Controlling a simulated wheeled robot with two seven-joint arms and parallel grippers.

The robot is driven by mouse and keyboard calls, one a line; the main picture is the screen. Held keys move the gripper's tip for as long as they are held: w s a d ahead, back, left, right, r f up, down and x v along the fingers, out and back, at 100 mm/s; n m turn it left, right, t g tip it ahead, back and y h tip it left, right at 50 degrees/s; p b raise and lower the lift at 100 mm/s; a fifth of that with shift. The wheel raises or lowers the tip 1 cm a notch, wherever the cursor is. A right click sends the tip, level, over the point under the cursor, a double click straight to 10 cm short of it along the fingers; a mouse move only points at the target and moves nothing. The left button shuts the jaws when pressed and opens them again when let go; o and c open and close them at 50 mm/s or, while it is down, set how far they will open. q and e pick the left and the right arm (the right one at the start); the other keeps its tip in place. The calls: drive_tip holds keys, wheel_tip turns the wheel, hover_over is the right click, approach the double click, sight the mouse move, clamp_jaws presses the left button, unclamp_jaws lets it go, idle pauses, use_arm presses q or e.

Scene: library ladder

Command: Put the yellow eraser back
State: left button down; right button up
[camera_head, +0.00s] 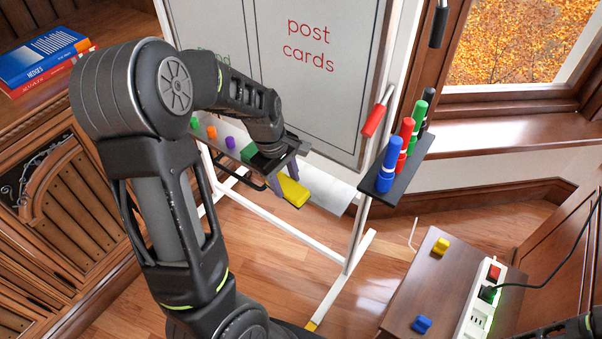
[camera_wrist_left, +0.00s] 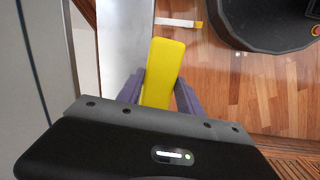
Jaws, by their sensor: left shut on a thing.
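The yellow eraser (camera_head: 293,191) is a flat yellow block held by my left gripper (camera_head: 288,187), just in front of the whiteboard's lower edge. In the left wrist view the eraser (camera_wrist_left: 163,70) stands out between the two purple-grey fingers (camera_wrist_left: 158,92), which are shut on it. The whiteboard (camera_head: 300,60) is on a white stand, with "post cards" in red. A pale metal tray (camera_head: 330,189) runs along below the board. It also shows beside the eraser in the left wrist view (camera_wrist_left: 122,40). I cannot tell whether the eraser touches the tray. My right gripper is not in view.
A dark holder (camera_head: 384,189) with several coloured markers is fixed at the stand's right. Several small coloured pieces sit on a ledge left of my gripper. A low wooden table (camera_head: 430,290) at lower right bears a power strip (camera_head: 476,308).

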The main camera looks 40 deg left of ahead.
use_arm(q)
drive_tip(key=w, duration=0.4)
drive_tip(key=shift+w, duration=0.35)
drive_tip(key=shift+w, duration=0.25)
drive_tip(key=shift+w+f, duration=0.35)
drive_tip(key=shift+f, duration=0.25)
drive_tip(key=shift+w+f, duration=0.35)
drive_tip(key=shift+f, duration=0.6)
drive_tip(key=c, duration=0.8)
unclamp_jaws()
